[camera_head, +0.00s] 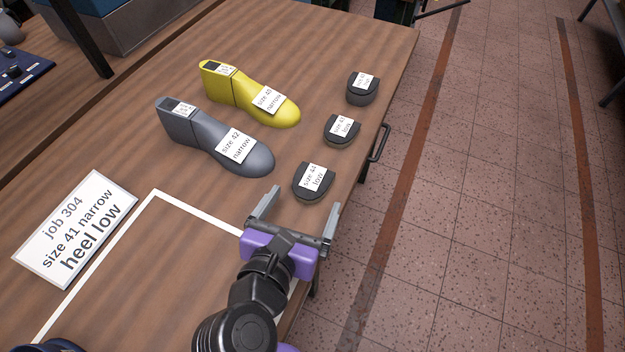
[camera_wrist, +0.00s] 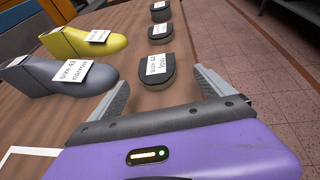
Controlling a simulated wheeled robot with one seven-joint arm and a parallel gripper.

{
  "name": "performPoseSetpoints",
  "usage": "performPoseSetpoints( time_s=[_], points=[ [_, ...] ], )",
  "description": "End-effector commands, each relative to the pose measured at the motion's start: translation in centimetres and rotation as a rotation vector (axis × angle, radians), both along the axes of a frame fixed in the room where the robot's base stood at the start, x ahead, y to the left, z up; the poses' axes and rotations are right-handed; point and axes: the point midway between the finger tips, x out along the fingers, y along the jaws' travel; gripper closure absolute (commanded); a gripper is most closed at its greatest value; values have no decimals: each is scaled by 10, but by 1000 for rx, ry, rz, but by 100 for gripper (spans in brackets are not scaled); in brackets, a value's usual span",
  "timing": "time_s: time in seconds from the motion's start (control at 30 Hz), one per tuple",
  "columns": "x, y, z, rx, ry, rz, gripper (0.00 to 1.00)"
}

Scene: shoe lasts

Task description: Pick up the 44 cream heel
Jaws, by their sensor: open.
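My gripper (camera_head: 305,200) is open and empty, with its fingers pointing at the nearest of three dark heels. That nearest heel (camera_head: 313,182) has a label that seems to read size 44 low. In the wrist view the heel (camera_wrist: 157,72) sits just beyond and partly between the fingertips (camera_wrist: 160,82), with no contact visible. A middle heel (camera_head: 342,130) and a far heel (camera_head: 362,88) stand in line behind it; their sizes are hard to read. All three tops look dark grey, and I cannot make out a clearly cream heel.
A grey last (camera_head: 215,140) labelled size 42 narrow and a yellow last (camera_head: 250,95) stand left of the heels. A job card (camera_head: 75,230) lies on the wooden table (camera_head: 310,40). The table's right edge, with a handle (camera_head: 380,142), is close to the heels.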

Motion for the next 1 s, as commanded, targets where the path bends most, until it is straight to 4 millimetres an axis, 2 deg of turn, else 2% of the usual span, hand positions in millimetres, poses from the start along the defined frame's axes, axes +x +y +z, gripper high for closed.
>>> performPoseSetpoints(
  time_s=[0.17, 0.5, 0.73, 1.0],
  points=[
    [12, -2, -4, -1, -1, -2, 8],
    [53, -8, -18, -1, 0, -2, 8],
    [54, -8, -19, 0, 0, 0, 8],
    [54, -8, -19, 0, 0, 0, 61]
  ],
)
